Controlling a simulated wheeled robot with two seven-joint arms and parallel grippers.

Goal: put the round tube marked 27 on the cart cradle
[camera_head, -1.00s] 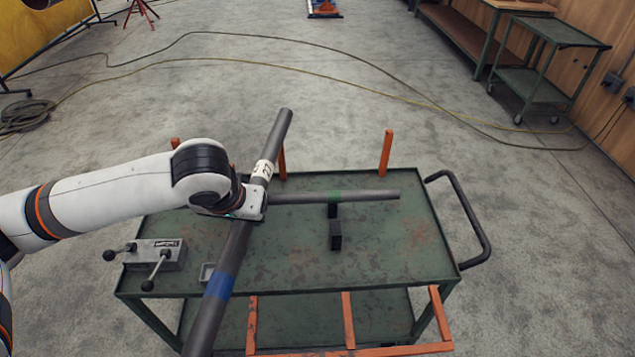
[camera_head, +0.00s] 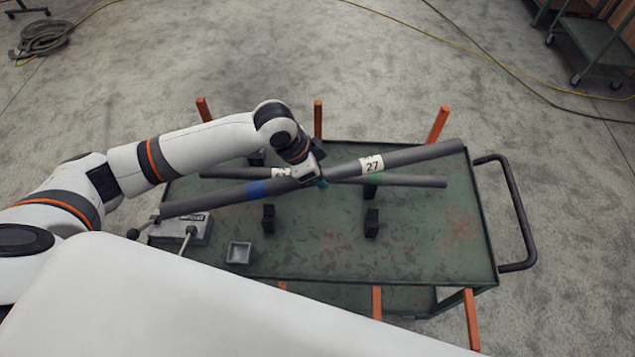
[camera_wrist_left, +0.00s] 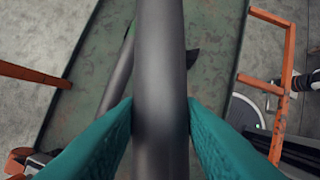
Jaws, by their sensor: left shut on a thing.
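The grey round tube marked 27 (camera_head: 415,155) has a white label and a blue band. My left gripper (camera_head: 312,180) is shut on it near its middle, between label and band. The tube is held over the cart (camera_head: 430,255), its labelled end to the right and farther back. In the left wrist view the tube (camera_wrist_left: 160,60) runs between the teal fingers (camera_wrist_left: 160,125). Black cradle blocks (camera_head: 371,224) stand on the cart top, another one (camera_head: 268,219) to the left. My right gripper is not in view.
A thinner tube with a green band (camera_head: 415,181) lies across the back of the cart, partly hidden by the held tube. Orange posts (camera_head: 318,120) stand along the back edge. A lever box (camera_head: 182,228) and small tray (camera_head: 239,252) sit at left. The front right cart top is clear.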

